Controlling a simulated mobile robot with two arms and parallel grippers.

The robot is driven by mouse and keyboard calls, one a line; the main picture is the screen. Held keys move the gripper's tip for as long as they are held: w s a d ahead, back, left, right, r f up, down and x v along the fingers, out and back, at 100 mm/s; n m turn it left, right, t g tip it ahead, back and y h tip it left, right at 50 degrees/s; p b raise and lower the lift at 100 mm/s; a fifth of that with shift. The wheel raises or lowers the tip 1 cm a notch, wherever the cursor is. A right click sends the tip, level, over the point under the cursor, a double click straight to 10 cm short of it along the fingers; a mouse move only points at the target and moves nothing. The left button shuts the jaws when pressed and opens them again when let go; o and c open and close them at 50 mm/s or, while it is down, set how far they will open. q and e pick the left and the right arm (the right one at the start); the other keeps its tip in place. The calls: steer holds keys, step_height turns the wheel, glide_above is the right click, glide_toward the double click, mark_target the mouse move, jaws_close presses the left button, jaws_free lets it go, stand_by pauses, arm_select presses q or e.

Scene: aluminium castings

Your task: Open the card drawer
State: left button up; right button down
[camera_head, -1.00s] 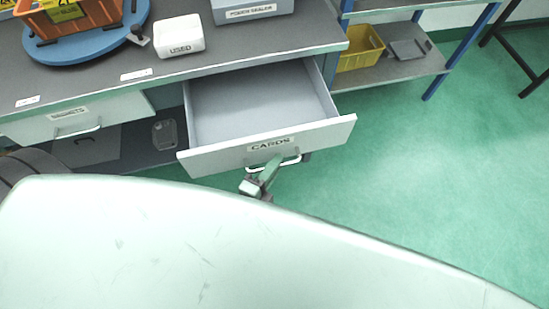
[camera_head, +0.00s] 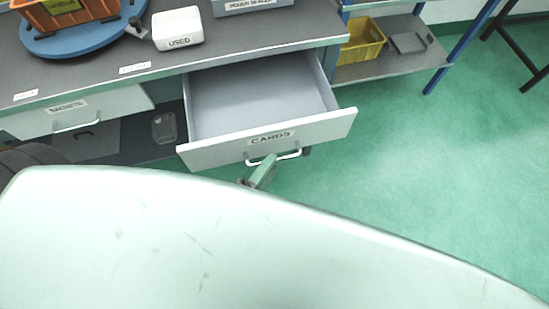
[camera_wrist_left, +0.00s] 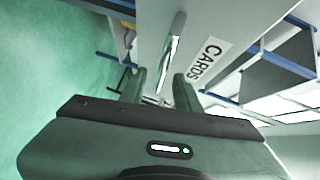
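The card drawer (camera_head: 230,149), with a pale front labelled CARDS, is pulled well out from under the bench. Its inside looks empty. Its white bar handle (camera_head: 289,155) is on the front below the label. My left gripper (camera_head: 266,168) is at the handle's left part, just in front of the drawer. In the left wrist view the fingers of my left gripper (camera_wrist_left: 161,88) stand apart, with the handle (camera_wrist_left: 173,50) showing in the gap between them. I cannot tell if either finger touches it. My right gripper is not in view.
The SACHETS drawer (camera_head: 35,122) is at the left. The bench top (camera_head: 95,75) carries a white USED box (camera_head: 177,28), a blue turntable (camera_head: 75,42) with an orange bin, and a pouch sealer. A yellow bin (camera_head: 360,39) stands on a shelf at right. Green floor (camera_head: 430,160) is clear.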

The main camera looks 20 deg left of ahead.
arm_select(q)
steer(key=v, duration=0.4)
steer(key=shift+s, duration=0.25)
